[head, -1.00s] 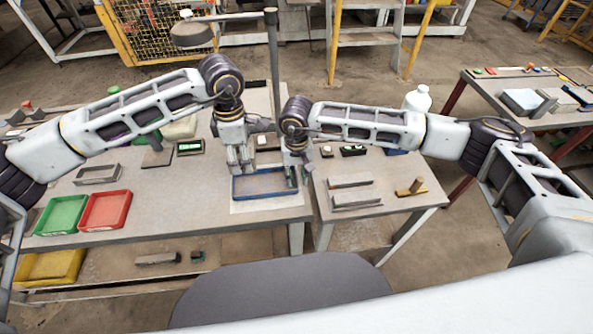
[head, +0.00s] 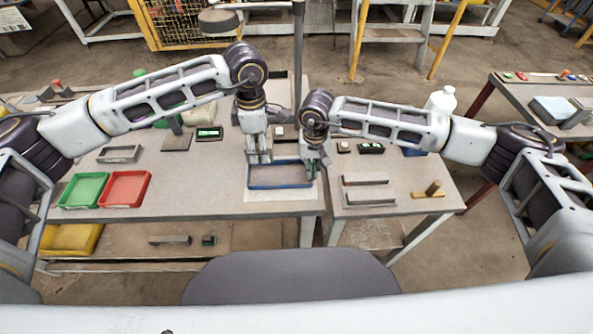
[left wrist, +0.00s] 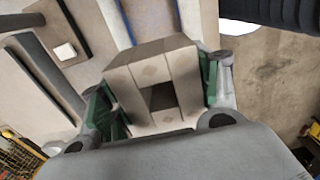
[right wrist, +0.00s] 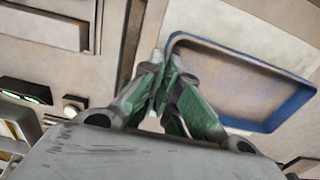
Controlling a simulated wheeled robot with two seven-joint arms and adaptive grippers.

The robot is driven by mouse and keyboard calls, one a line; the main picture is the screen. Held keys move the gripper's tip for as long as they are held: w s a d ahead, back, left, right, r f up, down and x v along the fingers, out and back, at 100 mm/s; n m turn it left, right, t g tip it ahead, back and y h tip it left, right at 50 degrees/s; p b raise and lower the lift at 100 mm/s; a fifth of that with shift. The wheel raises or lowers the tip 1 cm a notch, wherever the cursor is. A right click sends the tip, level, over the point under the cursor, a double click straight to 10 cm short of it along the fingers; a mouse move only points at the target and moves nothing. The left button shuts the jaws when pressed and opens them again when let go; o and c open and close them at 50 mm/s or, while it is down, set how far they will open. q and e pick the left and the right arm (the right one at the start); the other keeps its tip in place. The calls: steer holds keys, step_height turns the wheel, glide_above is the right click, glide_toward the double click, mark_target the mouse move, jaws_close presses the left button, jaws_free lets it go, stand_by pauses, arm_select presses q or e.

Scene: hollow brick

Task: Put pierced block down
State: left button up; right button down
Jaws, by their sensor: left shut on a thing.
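My left gripper (head: 259,158) is shut on the pierced block (left wrist: 152,82), a pale block with a square hole, held between green pads in the left wrist view. In the head view the left fingers are over the left back part of the blue tray (head: 280,187), and the block is hard to make out there. I cannot tell whether the block touches anything below. My right gripper (head: 316,168) is at the tray's right end. In the right wrist view its fingertips (right wrist: 168,72) are close together beside the tray rim (right wrist: 235,47), with nothing visible between them.
Green (head: 83,190) and red (head: 126,189) trays lie to the left. A hollow frame (head: 119,154) is behind them. Metal bars (head: 368,199) and a wooden piece (head: 432,190) lie on the right table. A lamp post (head: 298,60) stands behind the grippers. Bare tabletop lies left of the blue tray.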

mark_target(271, 147)
arm_select(q)
steer(key=n, duration=0.3)
steer(key=d+n, duration=0.1)
steer(key=n, duration=0.4)
steer(key=shift+d+f+n, duration=0.25)
steer(key=shift+f+n, duration=0.05)
steer(key=shift+n, duration=0.1)
steer(key=n, duration=0.4)
steer(key=shift+d+f+n, duration=0.15)
steer(key=shift+d+n, duration=0.15)
steer(key=shift+d, duration=0.1)
steer(key=shift+d+f+n, duration=0.1)
steer(key=shift+d+n, duration=0.1)
steer(key=shift+n, duration=0.9)
steer(key=shift+d+n, duration=0.15)
steer(key=shift+n, duration=0.95)
steer(key=shift+f, duration=0.15)
steer(key=shift+f, duration=2.4)
